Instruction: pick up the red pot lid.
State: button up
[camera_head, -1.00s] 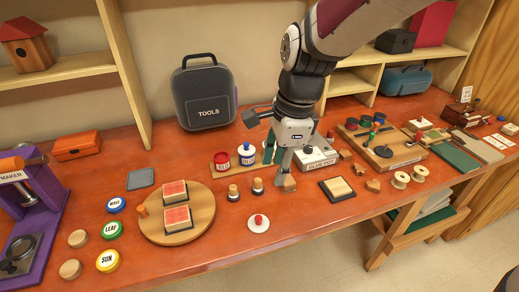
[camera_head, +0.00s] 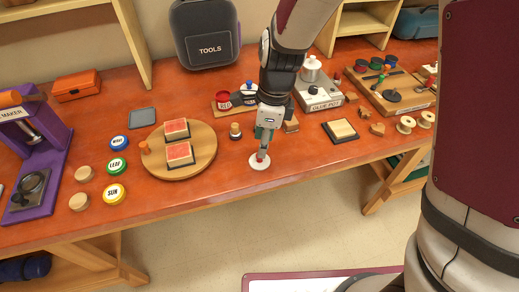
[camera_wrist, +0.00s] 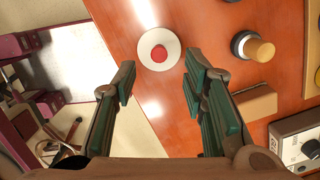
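The pot lid is a white disc with a red knob on top (camera_head: 259,164). It lies flat on the red-brown bench near the front edge. It also shows in the wrist view (camera_wrist: 146,57), just beyond my fingertips and centred roughly between them. My gripper (camera_head: 263,148) points down right above the lid, its fingertips close to the knob. In the wrist view my gripper (camera_wrist: 160,78) is open, with its green-padded fingers apart and nothing between them. I cannot tell whether the fingertips are level with the knob.
A dark-based stamp (camera_head: 235,131) stands left of my gripper. A wooden block (camera_head: 291,126) and the glue pot unit (camera_head: 318,92) are to the right. A round wooden board (camera_head: 205,153) with two red-topped blocks lies left. The bench's front edge is close to the lid.

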jog(key=f, duration=0.4)
jog(key=shift+a+f, duration=0.4)
jog(key=c, duration=0.9)
